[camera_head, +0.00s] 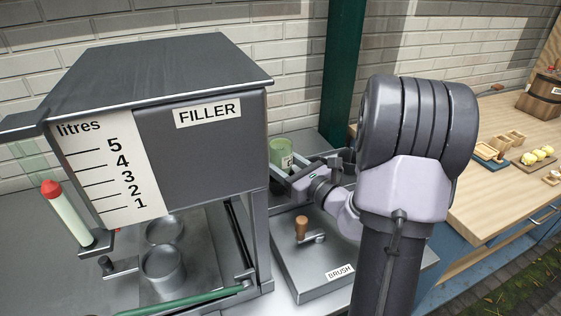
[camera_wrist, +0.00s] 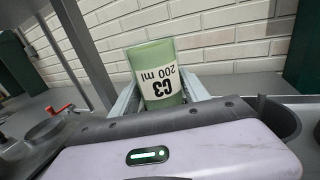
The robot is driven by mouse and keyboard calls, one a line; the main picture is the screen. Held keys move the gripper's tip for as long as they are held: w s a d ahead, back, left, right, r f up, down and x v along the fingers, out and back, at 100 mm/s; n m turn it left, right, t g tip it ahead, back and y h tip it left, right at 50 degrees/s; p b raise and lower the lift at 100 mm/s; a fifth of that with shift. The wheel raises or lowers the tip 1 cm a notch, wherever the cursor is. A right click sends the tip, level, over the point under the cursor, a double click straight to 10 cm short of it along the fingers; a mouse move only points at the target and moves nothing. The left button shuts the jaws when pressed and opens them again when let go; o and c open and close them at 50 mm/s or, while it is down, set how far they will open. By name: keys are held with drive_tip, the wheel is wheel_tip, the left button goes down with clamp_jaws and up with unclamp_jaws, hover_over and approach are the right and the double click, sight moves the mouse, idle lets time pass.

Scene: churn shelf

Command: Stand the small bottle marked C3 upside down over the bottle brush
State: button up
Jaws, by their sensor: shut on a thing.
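The small green bottle marked C3 (camera_wrist: 155,62) is between the fingers of my gripper (camera_wrist: 160,98), which is shut on it. In the wrist view its label, C3 200 ml, reads upside down and the bottle leans slightly. The bottle also shows in the head view (camera_head: 281,151), held by my gripper (camera_head: 290,180) behind the grey box labelled BRUSH (camera_head: 322,262). The bottle's lower end is hidden by the gripper.
The grey FILLER housing (camera_head: 200,145) with a litres scale stands close on the left. A green post (camera_head: 342,70) stands behind my arm. A wooden table (camera_head: 490,190) is at right.

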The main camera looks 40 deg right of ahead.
drive_tip(key=shift+f, duration=0.3)
drive_tip(key=o, duration=1.5)
drive_tip(key=shift+o, duration=0.3)
drive_tip(key=shift+s+d+r, duration=0.1)
drive_tip(key=shift+s+r, duration=0.25)
drive_tip(key=shift+s, duration=0.8)
drive_tip(key=shift+s+d+r, duration=0.1)
drive_tip(key=shift+s+r, duration=0.25)
drive_tip(key=shift+s, duration=0.85)
drive_tip(key=shift+s+d+r, duration=0.1)
drive_tip(key=shift+s+r, duration=0.25)
drive_tip(key=shift+s, duration=0.8)
